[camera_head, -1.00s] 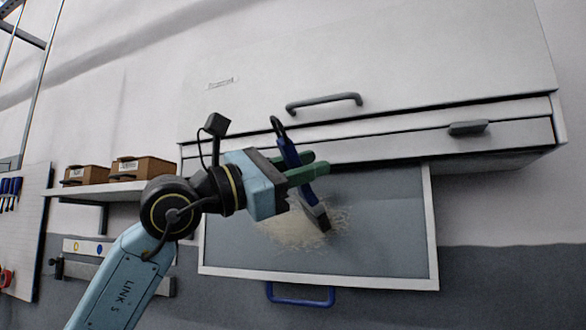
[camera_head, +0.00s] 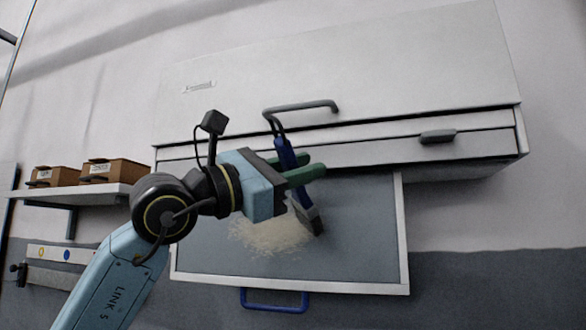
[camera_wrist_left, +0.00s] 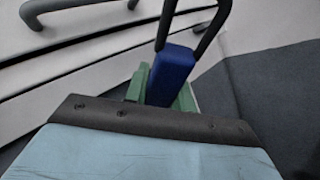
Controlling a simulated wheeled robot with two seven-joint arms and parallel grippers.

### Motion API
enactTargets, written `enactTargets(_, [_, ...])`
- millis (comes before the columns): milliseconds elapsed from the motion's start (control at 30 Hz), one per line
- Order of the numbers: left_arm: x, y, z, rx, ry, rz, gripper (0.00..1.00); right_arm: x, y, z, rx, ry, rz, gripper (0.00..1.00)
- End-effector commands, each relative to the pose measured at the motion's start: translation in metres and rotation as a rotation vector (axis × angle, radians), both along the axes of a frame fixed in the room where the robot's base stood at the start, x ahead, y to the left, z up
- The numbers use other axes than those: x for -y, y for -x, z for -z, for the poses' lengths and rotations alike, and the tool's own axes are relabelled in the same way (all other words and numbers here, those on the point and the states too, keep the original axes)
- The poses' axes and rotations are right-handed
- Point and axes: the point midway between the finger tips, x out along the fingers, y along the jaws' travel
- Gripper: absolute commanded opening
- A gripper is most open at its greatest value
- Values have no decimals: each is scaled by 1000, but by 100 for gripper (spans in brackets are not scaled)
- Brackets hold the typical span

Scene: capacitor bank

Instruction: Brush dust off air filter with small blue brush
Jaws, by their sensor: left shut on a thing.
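The small blue brush (camera_head: 287,157) is held in my left gripper (camera_head: 300,172), whose green fingers are shut on its handle. The brush tilts, with its loop at the top and its dark bristle end low, at the right side of the dust patch. In the left wrist view the blue handle (camera_wrist_left: 173,72) sits between the green fingers. The air filter (camera_head: 360,240) is a grey panel in a white frame with a blue handle below. A pale dust patch (camera_head: 268,236) lies on its middle, partly behind the gripper. I cannot tell if the bristles touch. My right gripper is not visible.
A white cabinet (camera_head: 350,75) with a grey bar handle (camera_head: 300,106) and a latch (camera_head: 438,137) is above the filter. A shelf (camera_head: 85,192) with brown boxes (camera_head: 114,170) is at the left. The area right of the filter is free.

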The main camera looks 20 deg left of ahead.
Motion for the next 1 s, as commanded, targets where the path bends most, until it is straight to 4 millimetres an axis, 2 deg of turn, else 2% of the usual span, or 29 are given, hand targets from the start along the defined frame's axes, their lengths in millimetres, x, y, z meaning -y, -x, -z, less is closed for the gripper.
enactTargets(267, [2,-1,1,-2,0,0,1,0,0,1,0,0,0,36])
enactTargets(700, [32,2,3,-1,-1,0,1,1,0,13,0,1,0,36])
enactTargets(1000, [32,2,2,-1,0,-1,1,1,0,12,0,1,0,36])
